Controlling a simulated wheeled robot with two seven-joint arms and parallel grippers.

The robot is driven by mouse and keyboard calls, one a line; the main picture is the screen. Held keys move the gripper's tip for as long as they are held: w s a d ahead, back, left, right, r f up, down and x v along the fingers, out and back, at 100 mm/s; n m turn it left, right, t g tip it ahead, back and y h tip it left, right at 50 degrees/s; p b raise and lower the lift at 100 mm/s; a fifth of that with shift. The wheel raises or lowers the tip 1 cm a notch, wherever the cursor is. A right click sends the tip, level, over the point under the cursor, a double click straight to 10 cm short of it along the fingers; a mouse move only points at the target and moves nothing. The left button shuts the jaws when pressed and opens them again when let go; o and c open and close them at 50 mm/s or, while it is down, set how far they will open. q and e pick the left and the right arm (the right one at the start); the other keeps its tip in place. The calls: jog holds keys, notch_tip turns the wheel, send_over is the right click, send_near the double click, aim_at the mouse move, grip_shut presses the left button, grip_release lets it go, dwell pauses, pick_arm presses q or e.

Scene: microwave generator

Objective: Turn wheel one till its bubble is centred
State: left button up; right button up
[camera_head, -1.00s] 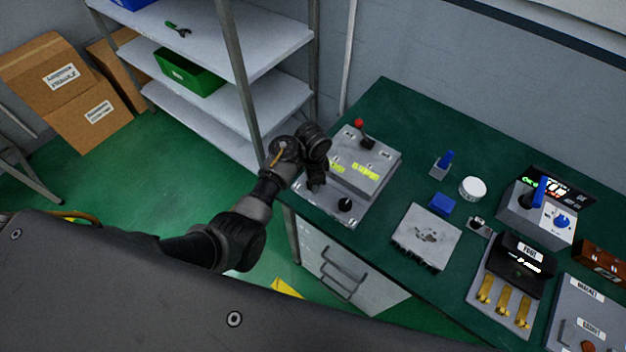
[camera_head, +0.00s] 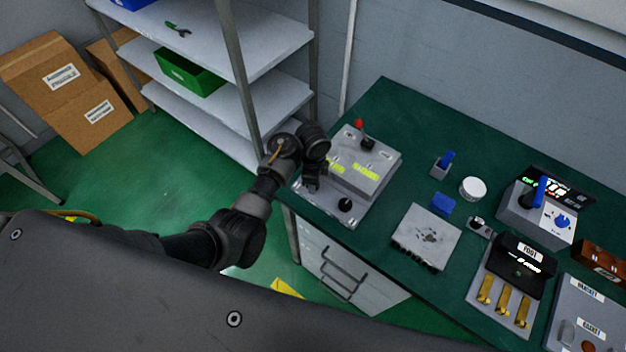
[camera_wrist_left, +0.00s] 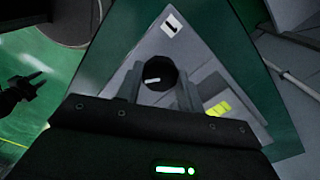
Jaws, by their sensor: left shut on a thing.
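The grey levelling device (camera_head: 372,178) stands at the left end of the green bench. It shows two yellow-green vials (camera_head: 364,170) and a black wheel (camera_head: 345,204) on its front plate. My left gripper (camera_head: 311,184) is at the plate's left corner, pointing down. In the left wrist view, its fingers (camera_wrist_left: 158,88) are shut on another black wheel (camera_wrist_left: 160,70) with a pale mark on top; a small white label (camera_wrist_left: 172,24) lies beyond it. This looks like wheel one, but the label is too small to read. The bubble positions are too small to tell.
A red-knobbed lever (camera_head: 359,124) stands at the device's back. To the right are a grey block (camera_head: 425,238), a white round container (camera_head: 473,188) and a blue-handled unit (camera_head: 540,213). Metal shelves (camera_head: 215,95) stand close behind my left arm.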

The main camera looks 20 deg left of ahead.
pick_arm(q)
jog(key=o, duration=1)
jog(key=shift+r, duration=0.15)
notch_tip(320, 180, up, 7)
jog(key=shift+r, duration=0.15)
